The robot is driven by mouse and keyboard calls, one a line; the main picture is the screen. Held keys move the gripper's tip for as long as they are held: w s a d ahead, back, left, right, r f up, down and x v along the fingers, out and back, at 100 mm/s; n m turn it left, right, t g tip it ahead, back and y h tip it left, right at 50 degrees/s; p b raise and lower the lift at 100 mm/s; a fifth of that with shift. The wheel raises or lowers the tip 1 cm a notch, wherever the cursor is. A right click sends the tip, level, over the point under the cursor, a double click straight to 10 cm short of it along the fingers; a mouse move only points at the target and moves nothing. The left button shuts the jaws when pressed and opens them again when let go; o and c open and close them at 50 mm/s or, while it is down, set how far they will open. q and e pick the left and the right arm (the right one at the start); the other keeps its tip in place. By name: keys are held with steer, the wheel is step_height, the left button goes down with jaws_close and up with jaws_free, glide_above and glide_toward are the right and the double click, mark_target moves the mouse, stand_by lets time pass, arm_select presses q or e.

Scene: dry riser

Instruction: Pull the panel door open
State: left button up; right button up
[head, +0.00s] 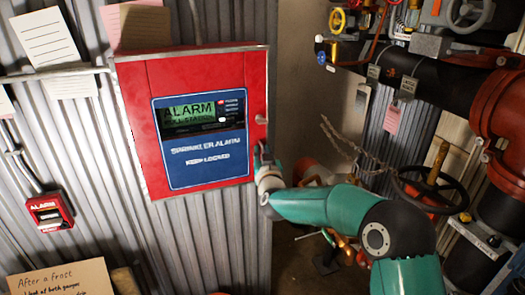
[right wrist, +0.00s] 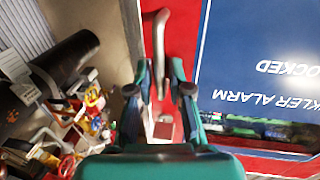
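The red panel door (head: 196,60) carries a blue label and a lit green ALARM display. It looks shut, flat on its red box against the corrugated wall. A small metal fitting (head: 262,119) sits on its right edge. My right gripper (head: 260,157) is at the door's right edge, just below that fitting. In the right wrist view, turned upside down, a curved metal handle (right wrist: 159,50) stands out from the red door (right wrist: 182,40). The right gripper's two fingers (right wrist: 160,85) are apart, with the handle in line between them; I see no finger touching it. My left gripper is not in view.
A red alarm call point (head: 48,211) is on the wall at lower left. Paper notes (head: 45,38) hang above. Red and black pipes with a handwheel (head: 430,188) crowd the right side. A cardboard sign (head: 62,280) is at the bottom left.

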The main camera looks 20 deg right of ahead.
jaws_close()
stand_by(0.4)
